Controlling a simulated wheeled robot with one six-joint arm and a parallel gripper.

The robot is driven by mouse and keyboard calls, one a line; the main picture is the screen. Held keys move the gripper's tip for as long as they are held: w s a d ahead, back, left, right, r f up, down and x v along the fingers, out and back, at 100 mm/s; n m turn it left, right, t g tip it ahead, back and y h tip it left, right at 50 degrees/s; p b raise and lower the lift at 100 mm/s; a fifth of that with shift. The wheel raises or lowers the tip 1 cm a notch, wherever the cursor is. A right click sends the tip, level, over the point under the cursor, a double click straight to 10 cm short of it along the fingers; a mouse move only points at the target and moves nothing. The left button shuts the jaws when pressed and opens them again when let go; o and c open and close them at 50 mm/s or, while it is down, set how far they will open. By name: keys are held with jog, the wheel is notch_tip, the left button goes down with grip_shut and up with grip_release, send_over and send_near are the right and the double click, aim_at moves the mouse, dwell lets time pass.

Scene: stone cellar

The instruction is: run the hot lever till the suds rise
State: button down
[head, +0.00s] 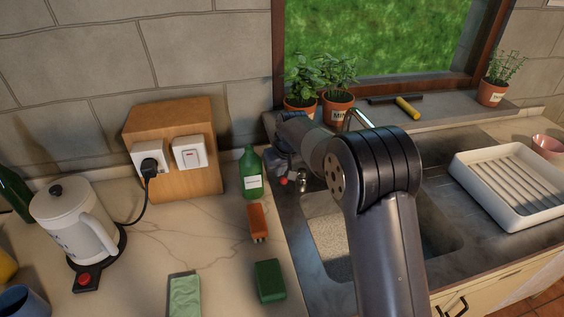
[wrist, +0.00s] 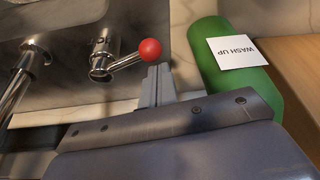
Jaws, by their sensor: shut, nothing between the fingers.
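A lever with a red ball (wrist: 150,50) sticks out from a chrome valve (wrist: 103,60) in the wrist view. The red ball also shows in the head view (head: 284,181), beside my arm. My gripper (wrist: 157,76) is shut and empty, its fingertips close by the ball; I cannot tell whether they touch it. A chrome tap (wrist: 18,85) stands beyond the valve. Its spout (head: 358,119) shows behind my arm in the head view. The sink (head: 440,240) is partly hidden by my arm. A pale speckled surface (head: 334,248) shows in its basin; I cannot tell whether it is suds.
A green wash-up bottle (head: 250,173) stands close to my gripper, left of the sink. A brush (head: 257,222), a green sponge (head: 269,281) and a cloth (head: 185,296) lie on the counter. A kettle (head: 75,225) is at left, a white drying rack (head: 510,185) at right.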

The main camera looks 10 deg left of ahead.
jog(key=shift+f, duration=0.15)
jog(key=shift+s+d+n+b, duration=0.3)
jog(key=shift+n+b, duration=0.2)
jog(key=shift+n, duration=0.3)
jog(key=shift+s+d+f+n+g+y+b, duration=0.1)
jog(key=shift+s+d+n+g+y+b, duration=0.4)
jog(key=shift+n, duration=0.3)
jog(key=n+b, duration=0.1)
jog(key=s+d+n, duration=0.1)
jog(key=n, duration=0.1)
jog(key=shift+d+n+g+b, duration=0.3)
jog(key=shift+g+b, duration=0.05)
jog(key=shift+g, duration=0.05)
jog(key=shift+s+d+n+g+y+b, duration=0.2)
jog(key=shift+d+n+g, duration=0.3)
jog(key=shift+d+n, duration=0.75)
jog(key=shift+d+n+g+y+b, duration=0.1)
jog(key=shift+d+n+g+b, duration=0.15)
jog(key=shift+d+n+g, duration=0.85)
jog(key=shift+a+n+t, duration=0.25)
jog(key=shift+n+t, duration=0.2)
jog(key=shift+t, duration=0.15)
